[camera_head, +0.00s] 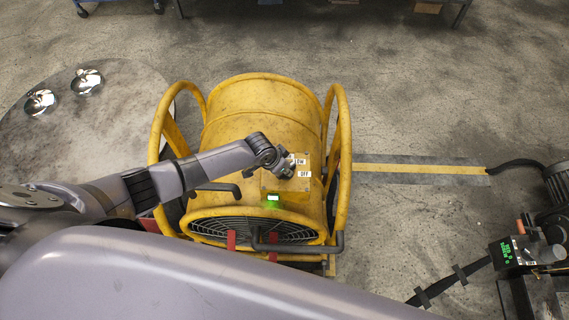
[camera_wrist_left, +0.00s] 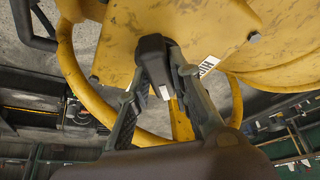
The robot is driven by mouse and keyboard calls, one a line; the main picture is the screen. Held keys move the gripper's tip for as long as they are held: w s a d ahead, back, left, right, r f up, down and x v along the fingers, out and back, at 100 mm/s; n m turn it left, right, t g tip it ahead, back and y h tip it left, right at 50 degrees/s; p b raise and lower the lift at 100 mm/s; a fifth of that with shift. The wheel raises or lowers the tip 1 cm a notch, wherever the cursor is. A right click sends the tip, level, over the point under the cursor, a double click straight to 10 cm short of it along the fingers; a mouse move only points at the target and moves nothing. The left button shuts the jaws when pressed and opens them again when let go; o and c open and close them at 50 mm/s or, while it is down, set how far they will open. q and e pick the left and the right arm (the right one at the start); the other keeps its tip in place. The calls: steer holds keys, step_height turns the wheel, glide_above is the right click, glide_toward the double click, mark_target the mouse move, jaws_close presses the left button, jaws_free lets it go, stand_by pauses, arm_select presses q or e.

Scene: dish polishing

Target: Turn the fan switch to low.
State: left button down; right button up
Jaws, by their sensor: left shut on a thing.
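The yellow drum fan (camera_head: 255,110) stands on the floor in the middle of the head view, between two yellow tube hoops. On its top is a yellow switch plate with a low label (camera_head: 298,161), partly covered, and an off label (camera_head: 305,174). My left gripper (camera_head: 278,163) reaches in from the left and is at this plate, covering the switch. In the left wrist view, my left gripper's fingers (camera_wrist_left: 165,70) close at a dark switch knob (camera_wrist_left: 152,48) against the yellow plate. The knob's exact setting cannot be told. My right gripper is not in view.
A round grey table (camera_head: 95,130) with two shiny metal pieces is at the left. A machine with a cable stands at the right.

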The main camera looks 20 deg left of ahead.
arm_select(q)
steer(key=shift+n, duration=0.4)
steer(key=c, duration=1.4)
jaws_free()
steer(key=shift+c, duration=0.2)
steer(key=shift+r, duration=0.1)
steer(key=v, duration=1.1)
steer(key=shift+s+r, duration=0.35)
